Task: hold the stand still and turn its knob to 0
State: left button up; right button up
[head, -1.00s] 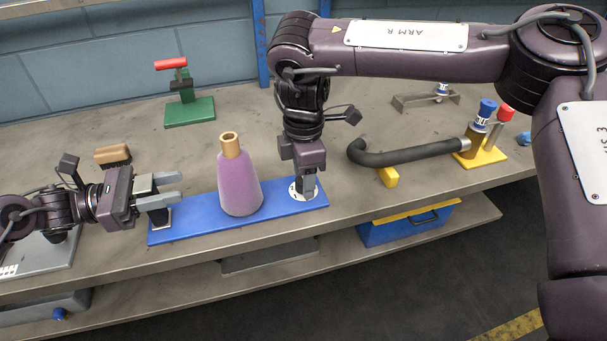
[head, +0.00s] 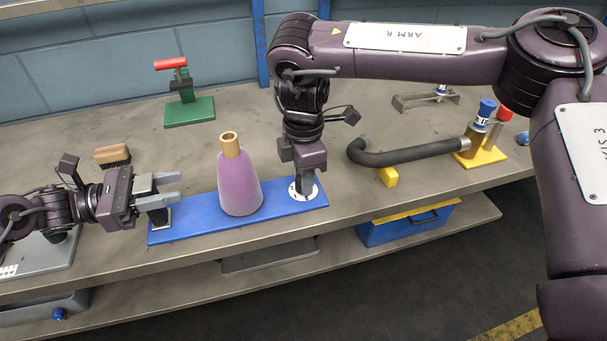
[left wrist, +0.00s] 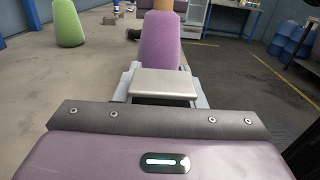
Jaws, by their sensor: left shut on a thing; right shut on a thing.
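The stand is a blue base plate (head: 270,204) on the bench, carrying a purple cone bobbin (head: 240,184) with a tan top. My left gripper (head: 166,189) is shut on a dark upright post at the plate's left end. The purple cone also shows ahead of the jaws in the left wrist view (left wrist: 161,42). The knob sits on a white round dial (head: 314,190) at the plate's right end. My right gripper (head: 304,186) points down, shut on the knob, which its fingers mostly hide. The dial's marks are too small to read.
A green clamp stand with a red handle (head: 190,108) and a brush (head: 112,155) stand behind. A blue box (head: 408,226) sits on the lower shelf.

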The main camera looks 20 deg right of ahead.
jog(key=n, duration=0.4)
jog(key=shift+n, duration=0.3)
jog(key=n, duration=1.3)
jog(key=shift+n, duration=0.3)
jog(key=n, duration=1.3)
jog(key=shift+n, duration=2)
